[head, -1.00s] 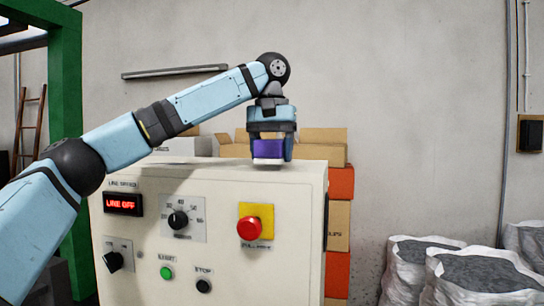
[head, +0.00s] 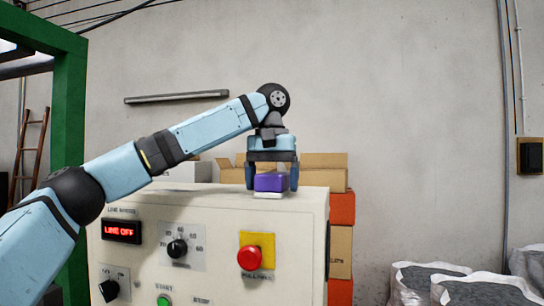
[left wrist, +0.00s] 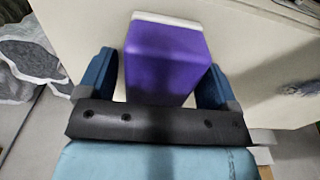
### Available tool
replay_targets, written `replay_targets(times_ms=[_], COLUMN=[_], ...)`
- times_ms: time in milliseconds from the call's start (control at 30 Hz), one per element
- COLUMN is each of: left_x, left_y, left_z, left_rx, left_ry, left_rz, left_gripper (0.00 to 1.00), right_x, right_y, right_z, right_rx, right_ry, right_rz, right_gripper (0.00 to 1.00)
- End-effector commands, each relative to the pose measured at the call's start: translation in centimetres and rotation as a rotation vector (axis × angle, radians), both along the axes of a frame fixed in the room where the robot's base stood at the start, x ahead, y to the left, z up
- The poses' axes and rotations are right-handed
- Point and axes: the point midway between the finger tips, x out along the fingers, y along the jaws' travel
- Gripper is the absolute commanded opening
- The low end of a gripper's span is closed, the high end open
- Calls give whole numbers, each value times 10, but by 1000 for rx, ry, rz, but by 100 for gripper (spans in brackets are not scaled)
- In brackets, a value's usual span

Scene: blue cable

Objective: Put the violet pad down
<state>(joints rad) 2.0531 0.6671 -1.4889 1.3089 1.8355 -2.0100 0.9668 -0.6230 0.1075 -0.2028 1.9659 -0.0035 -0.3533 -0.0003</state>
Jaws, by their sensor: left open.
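The violet pad (head: 270,183) with a white underside rests on the top of a cream control cabinet (head: 215,208), near its right end. My left gripper (head: 271,187) points down over the pad, open, with one finger on each side of it. The left wrist view shows the violet pad (left wrist: 165,62) between the two blue fingers of the left gripper (left wrist: 160,75), with gaps beside it. The pad's white layer faces the pale cabinet surface. My right gripper is not in view.
The cabinet front carries a red push button (head: 250,257), a dial (head: 177,248) and a lit "LINE OFF" display (head: 121,230). Cardboard boxes (head: 323,172) are stacked behind it. White sacks (head: 480,290) stand at the lower right. A green frame (head: 68,130) rises at the left.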

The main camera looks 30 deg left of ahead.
Motion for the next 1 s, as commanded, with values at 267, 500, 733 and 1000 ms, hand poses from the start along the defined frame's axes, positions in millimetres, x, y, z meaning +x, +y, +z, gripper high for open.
replay_targets(times_ms=[267,500,733,1000], left_x=[-2,-3,-4,-3], left_y=[-1,-1,-1,-1], left_z=[54,96,111,112], left_rx=[2,2,0,-1], left_ry=[-5,-3,-1,0], left_rz=[3,4,2,1], left_gripper=[85,85,85,85], right_x=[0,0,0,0], right_y=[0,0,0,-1], right_z=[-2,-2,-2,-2], right_rx=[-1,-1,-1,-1], right_ry=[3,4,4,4], right_rz=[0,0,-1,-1], right_gripper=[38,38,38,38])
